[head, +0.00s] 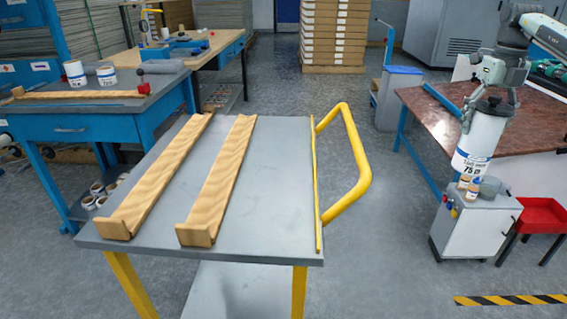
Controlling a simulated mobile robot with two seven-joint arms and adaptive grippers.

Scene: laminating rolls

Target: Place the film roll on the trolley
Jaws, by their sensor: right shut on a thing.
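The film roll (481,137) is a white cylinder with a dark top end and a blue-and-white label reading 75. It hangs upright, slightly tilted, at the right of the head view. My right gripper (484,105) is shut on its upper end from above. The trolley (272,185) stands in the middle, with a grey top, yellow legs and a yellow handle on its right side. Two wooden rails with end stops lie along its top, and no roll lies on them. The roll is apart from the trolley, to its right. My left gripper is not in view.
A small grey cabinet (475,228) with bottles on top stands below the roll. A blue workbench (75,128) stands left. Stacked boxes (334,32) are at the back.

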